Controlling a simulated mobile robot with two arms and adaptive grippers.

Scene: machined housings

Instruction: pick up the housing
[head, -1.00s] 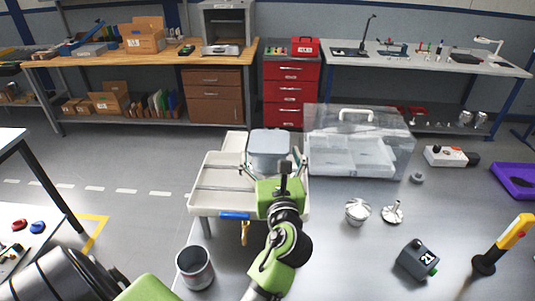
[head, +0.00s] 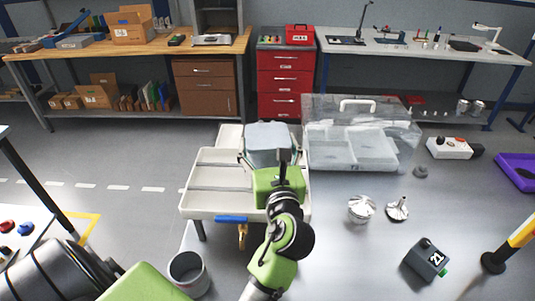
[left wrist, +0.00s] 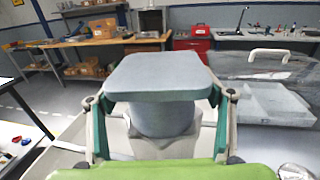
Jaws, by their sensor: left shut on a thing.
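The housing (head: 268,137) is a grey block with a flat, rounded-square top over a rounder lower body. It shows large in the left wrist view (left wrist: 160,78), between the two fingers. My left gripper (head: 270,160) is shut on the housing, one finger on each side. The housing is over the pale tray (head: 212,182); whether it touches the tray is hidden by the gripper. My right gripper is not in view.
A clear lidded case (head: 358,135) stands right of the tray. A purple tray (head: 516,172) lies at far right.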

